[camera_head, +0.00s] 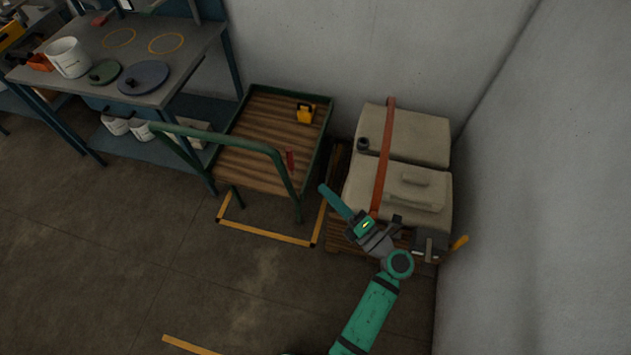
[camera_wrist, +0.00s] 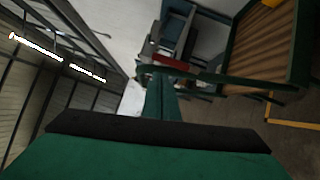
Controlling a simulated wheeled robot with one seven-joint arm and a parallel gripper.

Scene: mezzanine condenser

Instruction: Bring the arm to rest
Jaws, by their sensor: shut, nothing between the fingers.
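My gripper (camera_head: 326,190) is at the end of my teal arm, raised in front of the pallet load and to the right of the cart. Its fingers point up and left in the head view. The fingers show in the wrist view (camera_wrist: 161,84), pressed together with nothing between them. My arm reaches up from the bottom edge of the head view and bends at the elbow near the pallet. My gripper appears to touch nothing, but its exact height is hard to tell.
A green-railed cart (camera_head: 262,140) with a wooden deck carries a yellow object (camera_head: 306,113). Beige wrapped blocks (camera_head: 420,135) with an orange strap (camera_head: 383,160) sit on a pallet by the wall. A workbench (camera_head: 185,75) stands at upper left. The floor at lower left is clear.

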